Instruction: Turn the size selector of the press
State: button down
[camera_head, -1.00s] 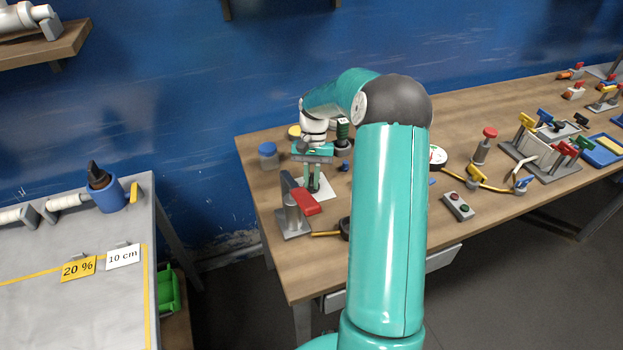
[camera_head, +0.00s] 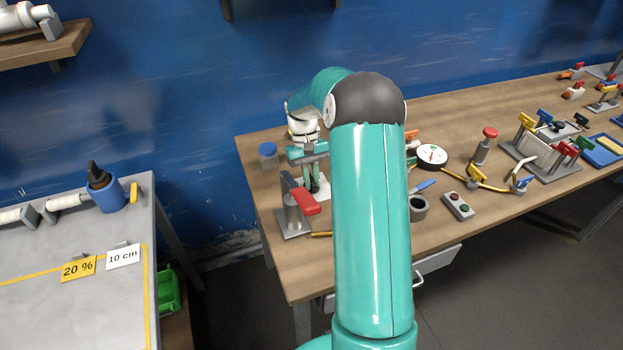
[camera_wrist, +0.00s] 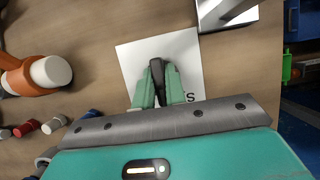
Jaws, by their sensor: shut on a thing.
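A white card (camera_head: 322,188) lies on the wooden table, and a dark knob or pointer (camera_wrist: 157,75) stands on it, likely the size selector. My gripper (camera_head: 312,188) points down over the card, and its two green fingers (camera_wrist: 157,88) are shut on the dark selector, one on each side. A letter like "S" shows on the card (camera_wrist: 187,50) beside the right finger; other markings are hidden by the gripper. A grey stand with a red lever (camera_head: 306,203), perhaps the press, is just in front of the card; its metal base (camera_wrist: 226,14) shows in the wrist view.
A blue-lidded jar (camera_head: 268,155) is to the left. My arm hides part of the table. Right of it are a round gauge (camera_head: 431,156), a grey cup (camera_head: 418,208) and a button box (camera_head: 458,206). An orange-and-white object (camera_wrist: 36,76) lies left in the wrist view.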

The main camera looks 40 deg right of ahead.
jog(key=c, duration=1.4)
grip_release()
jog(key=shift+c, duration=0.2)
jog(key=shift+r, duration=0.1)
jog(key=v, duration=1.3)
jog(key=shift+r, duration=0.3)
jog(key=shift+w, duration=0.1)
